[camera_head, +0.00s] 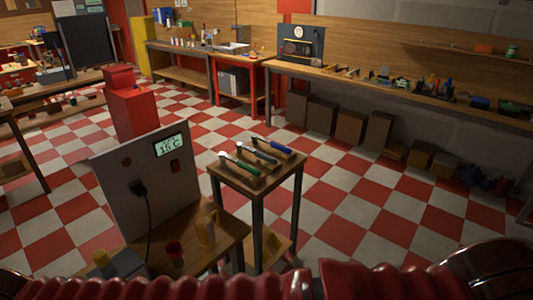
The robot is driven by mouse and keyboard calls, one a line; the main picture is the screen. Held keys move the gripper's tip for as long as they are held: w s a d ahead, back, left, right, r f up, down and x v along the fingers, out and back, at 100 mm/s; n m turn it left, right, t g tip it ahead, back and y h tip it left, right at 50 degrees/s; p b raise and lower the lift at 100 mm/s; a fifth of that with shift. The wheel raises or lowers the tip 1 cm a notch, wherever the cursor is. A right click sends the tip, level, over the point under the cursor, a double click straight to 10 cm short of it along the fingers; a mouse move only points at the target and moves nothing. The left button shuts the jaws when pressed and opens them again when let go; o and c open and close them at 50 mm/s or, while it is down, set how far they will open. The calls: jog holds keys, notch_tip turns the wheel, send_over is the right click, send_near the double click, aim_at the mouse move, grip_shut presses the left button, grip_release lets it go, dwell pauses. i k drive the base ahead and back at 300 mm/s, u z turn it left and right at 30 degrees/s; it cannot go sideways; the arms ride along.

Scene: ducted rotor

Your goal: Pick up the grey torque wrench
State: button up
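Three hand tools lie side by side on a small wooden stand in the middle of the view. The front one has a green handle (247,169) and a bright metal head. The middle tool (258,154) looks grey to dark blue. The back one has a blue handle (272,146). The middle one may be the grey torque wrench, but it is too small to tell. My gripper is not in view.
The stand (285,178) has tall dark legs. Long workbenches line the far wall. Checkered floor (345,222) is free right of the stand.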

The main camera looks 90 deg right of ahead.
aim_at(239, 145)
jog(key=z, duration=4.8)
